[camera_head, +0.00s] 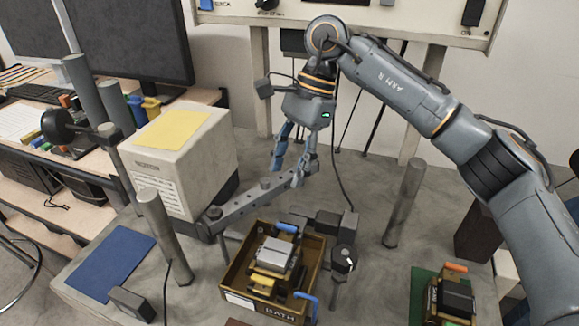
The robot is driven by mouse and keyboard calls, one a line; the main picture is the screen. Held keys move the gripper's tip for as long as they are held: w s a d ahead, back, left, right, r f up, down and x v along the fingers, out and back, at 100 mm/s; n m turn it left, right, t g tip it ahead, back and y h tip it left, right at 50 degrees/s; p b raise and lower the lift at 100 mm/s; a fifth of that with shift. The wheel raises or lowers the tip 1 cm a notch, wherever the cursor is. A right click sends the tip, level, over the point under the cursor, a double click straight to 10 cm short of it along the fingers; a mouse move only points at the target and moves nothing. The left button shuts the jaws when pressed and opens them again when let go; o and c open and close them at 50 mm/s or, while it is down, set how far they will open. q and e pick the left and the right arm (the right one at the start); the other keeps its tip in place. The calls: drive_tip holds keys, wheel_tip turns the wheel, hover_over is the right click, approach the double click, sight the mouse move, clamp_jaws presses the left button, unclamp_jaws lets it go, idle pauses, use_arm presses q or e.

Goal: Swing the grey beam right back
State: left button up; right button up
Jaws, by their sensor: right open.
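The grey beam (250,200) lies slanted across the middle of the head view. Its low end is at the left, beside a grey post, and its other end is up to the right, under my right gripper. It has several dark round spots or studs along its top. My right gripper (287,172) points down at the beam's right end with its two blue-grey fingers apart. One finger is on the far side and the other is close to the beam's end; I cannot tell whether either touches it. My left gripper is out of view.
A cream box with a yellow sheet (172,129) stands left of the beam. A wooden tray (238,276) with a mechanism sits in front. Grey posts stand at left (162,235) and right (403,203). A blue mat (110,266) lies front left.

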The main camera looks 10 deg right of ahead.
wheel_tip(320, 180, up, 9)
idle(0.3)
